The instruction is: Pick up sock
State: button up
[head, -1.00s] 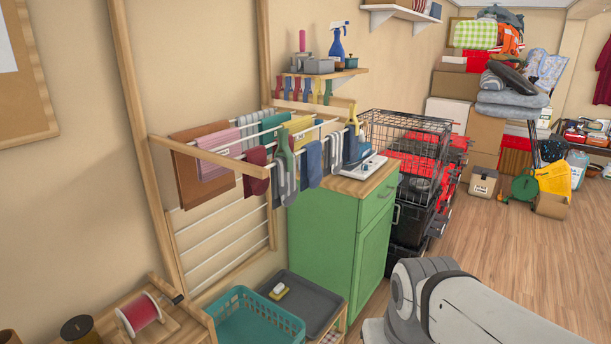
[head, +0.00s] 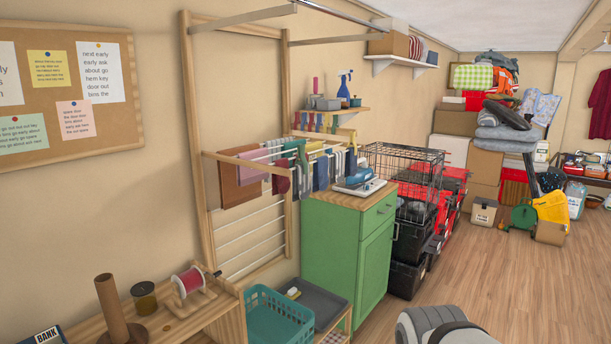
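Several socks hang over the white rods of a wooden fold-out drying rack (head: 232,161) on the left wall. A maroon sock (head: 281,180) hangs near the front bar. Grey striped socks (head: 304,184) and a blue sock (head: 320,174) hang to its right, close together and partly overlapping. Brown cloth (head: 238,184) and pink cloth (head: 250,172) hang further left on the rack. Which sock is meant cannot be told. My gripper is not in view; only a white-grey part of my arm shows at the bottom right.
A green cabinet (head: 347,255) stands right of the rack, with an iron-like item (head: 360,182) on top. Below are a teal basket (head: 279,320) and a grey tray (head: 318,301). A wooden bench (head: 178,325) holds spools. Wooden floor (head: 480,285) is free at right.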

aim_at(321, 179)
jog(key=u, duration=0.45)
jog(key=i, duration=1.3)
jog(key=z, duration=0.15)
